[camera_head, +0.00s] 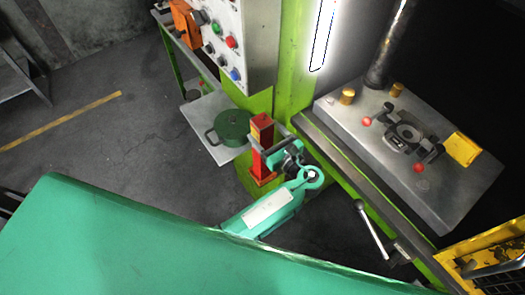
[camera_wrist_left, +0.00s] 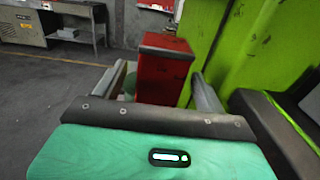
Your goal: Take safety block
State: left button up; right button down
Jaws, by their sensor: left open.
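The safety block, a red upright post (camera_head: 262,132), stands beside the green press frame, with an orange-red lower part. In the left wrist view the red block (camera_wrist_left: 165,70) shows between the two fingers. My left gripper (camera_head: 283,158) is right beside the post, in front of part of it. Its fingers (camera_wrist_left: 158,85) are open on either side of the block, with a gap visible at the right finger. Whether either finger touches it I cannot tell. My right gripper is not in view.
A green round pot (camera_head: 232,126) sits on a grey shelf (camera_head: 196,112) left of the post. The control panel (camera_head: 222,45) is above it. The press bed (camera_head: 335,105) with a die (camera_head: 408,132) and a lever (camera_head: 370,228) lie right. Open floor is at left.

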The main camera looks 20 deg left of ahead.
pick_arm(q)
jog(key=x, duration=0.4)
jog(key=shift+w+a, duration=0.15)
jog(key=shift+w, duration=0.05)
jog(key=shift+s, duration=0.1)
jog(key=c, duration=0.4)
grip_shut()
jog(key=shift+r, duration=0.1)
